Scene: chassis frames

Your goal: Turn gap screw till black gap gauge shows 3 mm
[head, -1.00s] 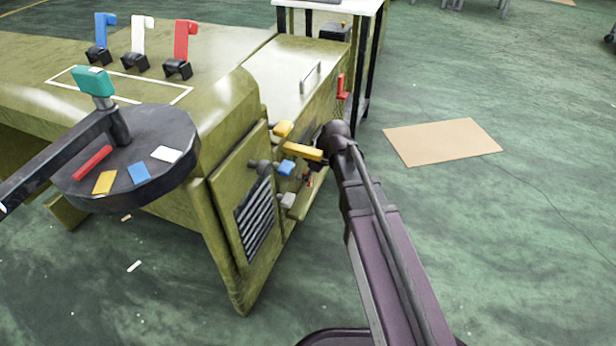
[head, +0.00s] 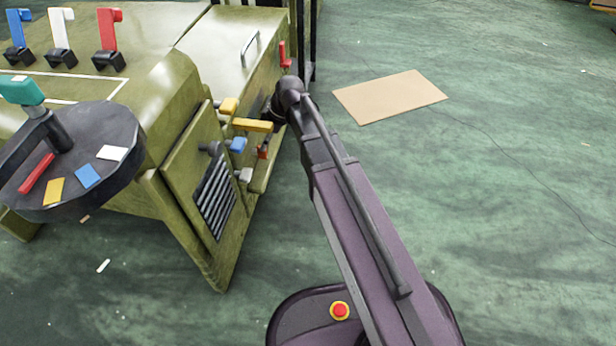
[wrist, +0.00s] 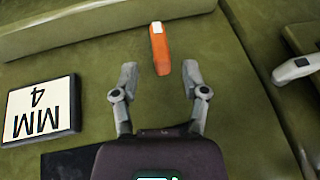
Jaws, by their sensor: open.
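In the wrist view my gripper (wrist: 159,68) is open and empty, its fingers apart over a green panel. An orange bar with a white end (wrist: 160,52) stands out beyond and between the fingertips, with no visible contact. A white plate in a black frame (wrist: 40,110) lies left of the fingers and reads "4 MM" upside down. I cannot tell for sure which part is the gap screw. In the head view my arm's end reaches the machine's right side, and the gripper's fingers are hidden there.
A grey handle (wrist: 294,69) is at the wrist view's right. In the head view yellow (head: 252,125), blue (head: 237,145) and red (head: 285,55) parts project near my arm. A black disc (head: 90,165) carries coloured tabs. Floor with a tan sheet (head: 390,95) is open at right.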

